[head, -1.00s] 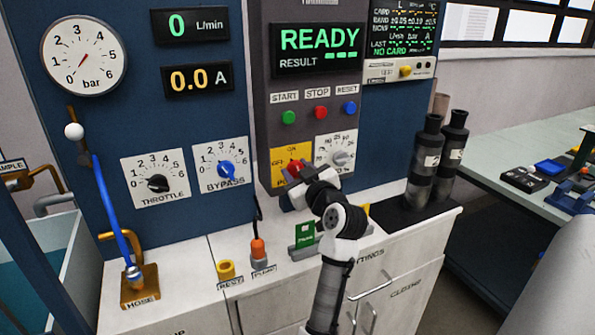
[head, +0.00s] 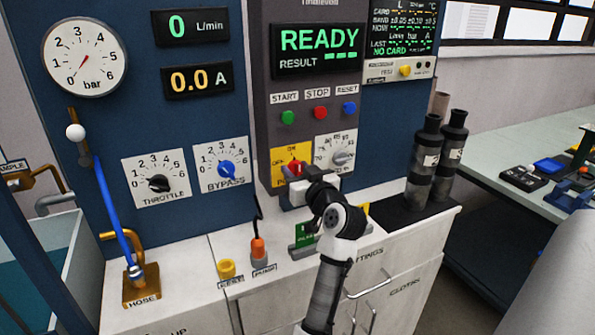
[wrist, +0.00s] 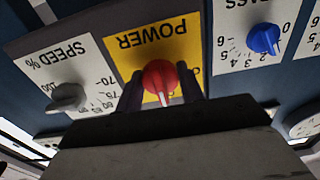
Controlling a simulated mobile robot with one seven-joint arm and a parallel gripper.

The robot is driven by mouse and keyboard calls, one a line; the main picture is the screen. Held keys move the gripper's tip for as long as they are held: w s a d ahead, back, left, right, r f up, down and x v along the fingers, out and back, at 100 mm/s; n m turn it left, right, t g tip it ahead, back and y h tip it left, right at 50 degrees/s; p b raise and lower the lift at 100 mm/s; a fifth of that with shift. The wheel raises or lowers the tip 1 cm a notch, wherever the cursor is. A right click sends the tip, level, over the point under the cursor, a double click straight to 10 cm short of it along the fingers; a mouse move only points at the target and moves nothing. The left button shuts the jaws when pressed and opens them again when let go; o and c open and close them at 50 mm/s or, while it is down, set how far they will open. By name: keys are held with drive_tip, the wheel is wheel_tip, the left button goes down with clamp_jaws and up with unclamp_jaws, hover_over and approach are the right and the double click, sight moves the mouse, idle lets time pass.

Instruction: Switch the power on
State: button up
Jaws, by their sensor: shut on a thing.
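The red power knob (head: 294,167) sits on a yellow plate (head: 279,157) on the grey control panel. In the wrist view the yellow plate (wrist: 125,52) appears upside down. The red knob (wrist: 160,77) there lies between my two dark fingers. Its white line points toward the bottom of that picture, which is upward on the panel. My gripper (head: 293,186) is shut on the knob, and its body hides the lower part of the plate. The display (head: 318,45) reads READY. The flow readout shows 0 L/min and the current readout shows 0.0 A.
The grey speed dial (head: 341,157) is close to the right of my gripper. The blue bypass dial (head: 226,169) is to the left. Start, stop and reset buttons (head: 319,112) are above. An orange pump plug (head: 258,248) and dark cylinders (head: 424,165) stand on the counter.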

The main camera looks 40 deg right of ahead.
drive_tip(key=o, duration=1)
drive_tip(key=b+v, duration=0.3)
drive_tip(key=v, duration=1.1)
drive_tip(key=shift+d+f, duration=0.1)
drive_tip(key=shift+f, duration=0.05)
